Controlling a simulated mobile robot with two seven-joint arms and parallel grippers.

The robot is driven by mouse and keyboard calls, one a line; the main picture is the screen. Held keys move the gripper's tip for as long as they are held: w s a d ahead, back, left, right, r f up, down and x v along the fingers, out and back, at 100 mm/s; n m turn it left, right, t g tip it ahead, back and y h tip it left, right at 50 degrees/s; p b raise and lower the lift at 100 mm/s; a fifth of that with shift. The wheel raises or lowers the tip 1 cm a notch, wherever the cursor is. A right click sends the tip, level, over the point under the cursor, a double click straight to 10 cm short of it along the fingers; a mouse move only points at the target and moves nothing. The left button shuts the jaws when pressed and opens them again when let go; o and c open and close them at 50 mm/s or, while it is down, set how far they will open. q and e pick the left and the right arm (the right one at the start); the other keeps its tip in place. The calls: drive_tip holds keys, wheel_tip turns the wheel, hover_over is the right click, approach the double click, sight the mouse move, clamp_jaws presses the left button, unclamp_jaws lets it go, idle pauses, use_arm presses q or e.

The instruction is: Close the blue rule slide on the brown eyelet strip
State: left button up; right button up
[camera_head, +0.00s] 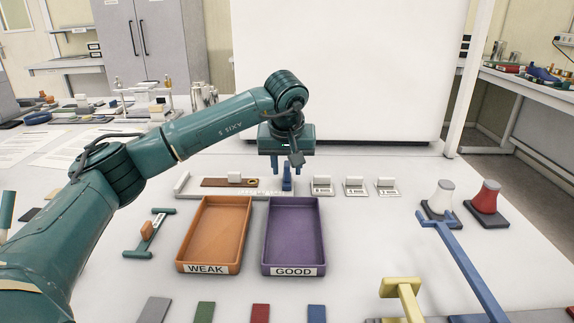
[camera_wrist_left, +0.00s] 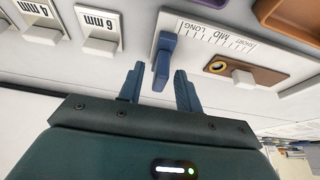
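The blue rule slide (camera_head: 287,180) stands at the right end of a white rule (camera_head: 262,188) behind the trays. In the left wrist view, the slide (camera_wrist_left: 164,55) sits by the LONG end of the scale. The brown eyelet strip (camera_head: 212,182) lies on the rule left of the slide, under a white block (camera_head: 234,177). In the wrist view, the strip (camera_wrist_left: 268,77) shows a brass eyelet (camera_wrist_left: 217,66), and a gap separates it from the slide. My left gripper (camera_wrist_left: 158,78) is open, its fingertips on either side of the slide's near end, with visible gaps. My right gripper is not in view.
An orange WEAK tray (camera_head: 238,262) and a purple GOOD tray (camera_head: 314,263) stand in front of the rule. Several white gauge blocks (camera_head: 321,184) stand to its right. White and red cones (camera_head: 487,198) are farther right. A white panel (camera_head: 345,70) rises behind.

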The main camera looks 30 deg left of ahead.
use_arm(q)
drive_tip(key=shift+c, duration=0.5)
clamp_jaws()
